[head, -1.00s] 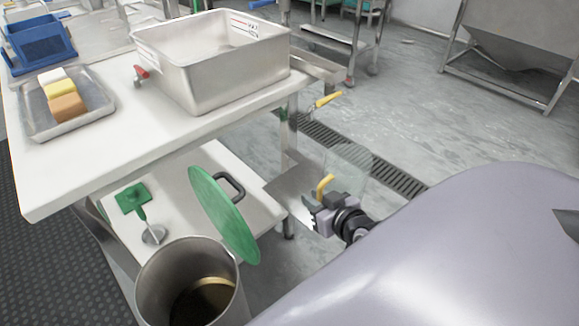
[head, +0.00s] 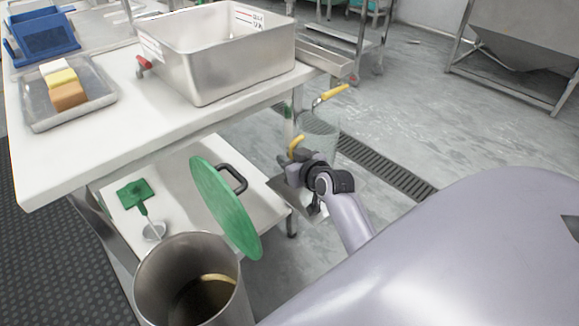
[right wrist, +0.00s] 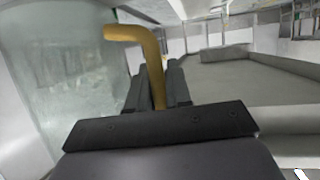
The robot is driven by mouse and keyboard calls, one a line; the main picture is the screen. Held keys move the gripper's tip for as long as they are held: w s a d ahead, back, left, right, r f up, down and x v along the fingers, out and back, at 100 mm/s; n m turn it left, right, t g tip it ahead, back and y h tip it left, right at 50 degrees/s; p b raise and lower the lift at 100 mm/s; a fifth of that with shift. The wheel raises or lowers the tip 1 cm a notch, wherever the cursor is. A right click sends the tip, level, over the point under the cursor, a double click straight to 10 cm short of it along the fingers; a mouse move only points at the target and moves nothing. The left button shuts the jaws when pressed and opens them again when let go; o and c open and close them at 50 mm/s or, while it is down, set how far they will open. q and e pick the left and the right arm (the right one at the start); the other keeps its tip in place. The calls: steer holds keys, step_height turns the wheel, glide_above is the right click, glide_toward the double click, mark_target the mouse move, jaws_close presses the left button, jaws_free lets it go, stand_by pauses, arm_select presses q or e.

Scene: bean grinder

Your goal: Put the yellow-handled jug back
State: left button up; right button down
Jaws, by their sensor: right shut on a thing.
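The jug (head: 318,135) is clear, with a yellow handle (head: 296,144). My right gripper (head: 293,163) is shut on the handle and holds the jug upright in the air beside the right end of the white table. In the right wrist view the yellow handle (right wrist: 152,62) stands between the dark fingers (right wrist: 158,90), and the clear jug wall (right wrist: 72,75) fills the left side. The jug's lower part is partly hidden behind my gripper in the head view. My left gripper is not in view.
A steel basin (head: 215,62) stands on the white table (head: 150,118). Another yellow handle (head: 330,93) sticks out near the table's right end. Below are a lower shelf (head: 180,175), a green disc with a black handle (head: 225,205) and a steel pot (head: 150,270).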

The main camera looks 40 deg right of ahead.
steer(key=shift+s+f, duration=0.1)
steer(key=shift+f, duration=0.65)
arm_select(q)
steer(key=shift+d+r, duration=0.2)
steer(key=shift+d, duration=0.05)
arm_select(e)
steer(key=c, duration=1.5)
jaws_free()
steer(key=shift+f, duration=0.15)
steer(key=o, duration=0.4)
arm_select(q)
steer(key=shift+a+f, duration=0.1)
arm_select(e)
steer(key=shift+o, duration=0.2)
